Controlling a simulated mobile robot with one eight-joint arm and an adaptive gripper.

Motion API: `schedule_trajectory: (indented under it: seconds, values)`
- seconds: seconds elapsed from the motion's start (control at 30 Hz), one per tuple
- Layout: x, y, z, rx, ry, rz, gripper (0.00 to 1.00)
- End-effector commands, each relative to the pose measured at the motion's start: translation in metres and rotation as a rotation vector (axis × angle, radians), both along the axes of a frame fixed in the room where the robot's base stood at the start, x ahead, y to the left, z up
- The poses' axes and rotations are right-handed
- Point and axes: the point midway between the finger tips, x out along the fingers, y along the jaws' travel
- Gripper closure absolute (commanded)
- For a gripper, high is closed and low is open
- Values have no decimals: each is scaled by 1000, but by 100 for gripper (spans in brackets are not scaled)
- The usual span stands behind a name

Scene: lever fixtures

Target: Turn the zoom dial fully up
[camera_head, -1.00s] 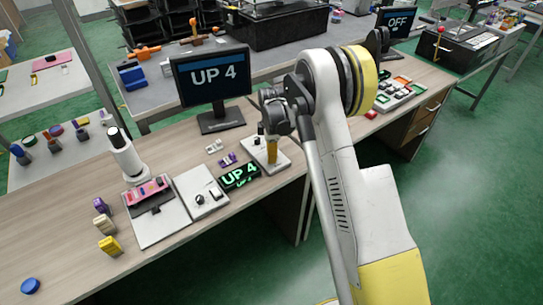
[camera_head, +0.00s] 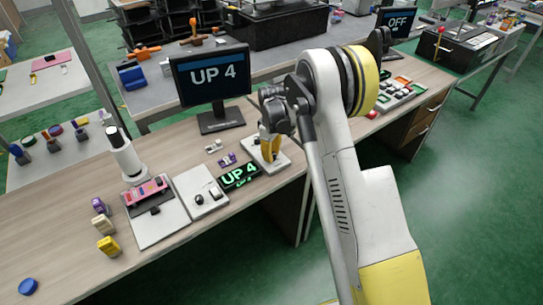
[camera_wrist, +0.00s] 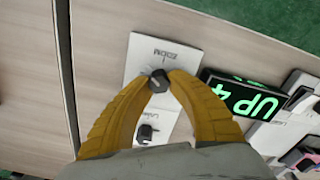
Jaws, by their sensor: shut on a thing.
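The zoom dial (camera_wrist: 158,80) is a small dark knob on a white plate (camera_wrist: 140,50) marked ZOOM, which reads upside down in the wrist view. My gripper (camera_wrist: 160,76) has its yellow fingers closed on the dial from both sides. In the head view my gripper (camera_head: 269,150) points down onto the same white plate (camera_head: 283,165), and the dial is hidden behind the fingers. A small sign (camera_head: 240,176) beside the plate shows UP 4 in green, and the monitor (camera_head: 211,78) behind also reads UP 4.
A black switch (camera_wrist: 146,133) sits on the same plate below the dial in the wrist view. Another white panel (camera_head: 201,193) and a panel with a pink part (camera_head: 148,191) stand to the left. A second monitor (camera_head: 397,21) at the back right reads OFF.

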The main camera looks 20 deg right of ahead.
Motion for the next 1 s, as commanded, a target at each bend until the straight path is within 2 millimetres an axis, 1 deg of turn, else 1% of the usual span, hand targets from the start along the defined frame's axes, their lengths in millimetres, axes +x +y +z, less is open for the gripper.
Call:
schedule_trajectory:
  seconds: [1.0]
  values:
    - [1, -4, 0, 1, 1, -962, 100]
